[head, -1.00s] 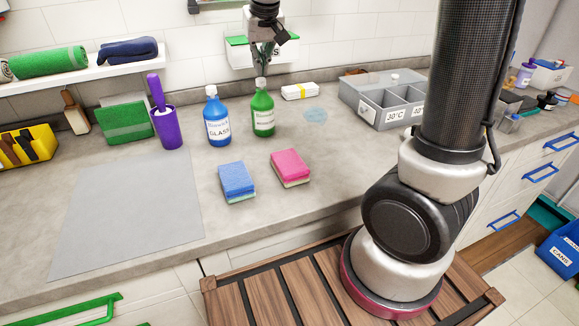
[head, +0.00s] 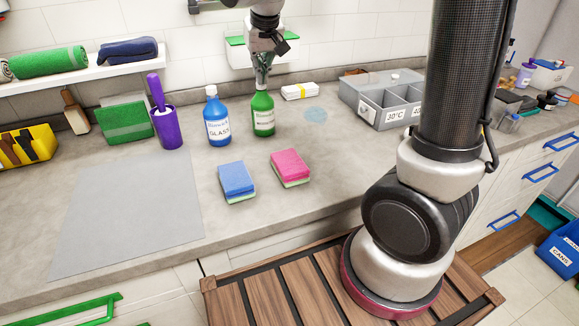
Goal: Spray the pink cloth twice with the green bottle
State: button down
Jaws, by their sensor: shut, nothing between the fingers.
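The green bottle (head: 263,116) stands upright on the counter, with a white label on its front. My gripper (head: 261,86) points down at the bottle's top and hides its cap. It is shut with nothing held. Whether its fingertips touch the cap or stop just above it, I cannot tell. The pink cloth (head: 290,164) lies flat on the counter in front of the bottle, a thick pad with a pale green underside.
A blue bottle (head: 217,120) labelled GLASS stands close left of the green one. A blue pad (head: 237,180) lies left of the pink cloth. A purple cup (head: 168,130), a white packet (head: 300,91) and a grey divided box (head: 372,104) stand around.

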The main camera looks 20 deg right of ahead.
jog(key=shift+r, duration=1.15)
notch_tip(320, 180, up, 6)
dwell(0.6)
jog(key=s+d+f, duration=0.1)
jog(key=s+d, duration=0.4)
jog(key=s, duration=0.4)
jog(key=s+d+f, duration=0.2)
jog(key=s+d, duration=0.3)
jog(key=s, duration=0.5)
jog(key=s+d+f, duration=0.1)
jog(key=s+d, duration=0.4)
jog(key=s, duration=0.4)
jog(key=shift+s+f, duration=0.3)
jog(key=shift+f, duration=0.1)
